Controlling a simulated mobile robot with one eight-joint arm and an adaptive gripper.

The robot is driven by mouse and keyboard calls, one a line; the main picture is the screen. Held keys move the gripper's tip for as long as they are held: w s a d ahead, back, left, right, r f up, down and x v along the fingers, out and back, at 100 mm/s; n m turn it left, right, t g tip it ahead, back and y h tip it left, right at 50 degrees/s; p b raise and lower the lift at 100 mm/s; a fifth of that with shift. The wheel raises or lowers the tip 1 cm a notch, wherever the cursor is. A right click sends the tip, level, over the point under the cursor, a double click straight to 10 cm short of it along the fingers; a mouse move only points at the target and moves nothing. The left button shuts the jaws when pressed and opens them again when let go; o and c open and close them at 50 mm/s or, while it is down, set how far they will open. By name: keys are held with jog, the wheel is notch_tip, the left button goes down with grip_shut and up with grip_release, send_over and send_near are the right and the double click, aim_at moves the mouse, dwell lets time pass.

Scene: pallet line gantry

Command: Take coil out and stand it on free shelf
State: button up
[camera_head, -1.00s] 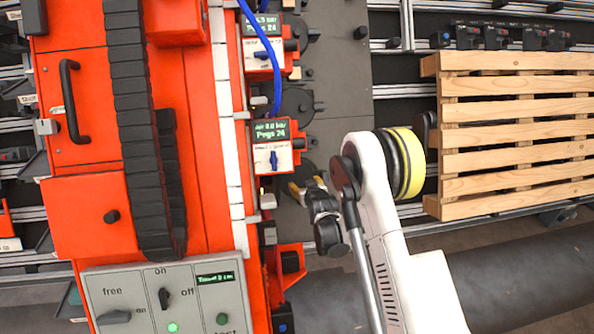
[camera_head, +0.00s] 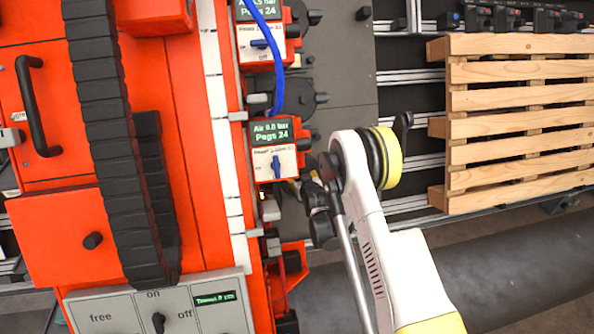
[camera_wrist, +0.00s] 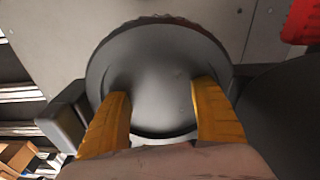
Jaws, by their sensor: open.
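My gripper (camera_wrist: 162,112) is open, with a yellow finger at each side in the wrist view. Between and beyond the fingers is a round, dark grey, dished disc (camera_wrist: 165,75) with a raised rim. I cannot tell whether this disc is the coil, or whether the fingers touch it. In the head view my gripper (camera_head: 297,188) is beside the lower red valve box (camera_head: 273,130), low on the grey panel. Its fingers are mostly hidden there by my wrist and the box. No coil or free shelf can be made out for certain.
The lower valve box reads "Pegs 24"; a similar box (camera_head: 262,48) with a blue hose (camera_head: 278,90) is above it. A red cabinet (camera_head: 40,225) with a control panel (camera_head: 150,308) stands at left. A wooden pallet (camera_head: 515,125) is at right.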

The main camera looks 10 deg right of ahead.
jog(key=shift+w, duration=0.15)
jog(key=shift+r, duration=0.1)
jog(key=shift+s, duration=0.25)
jog(key=c, duration=1.2)
jog(key=shift+r, duration=0.15)
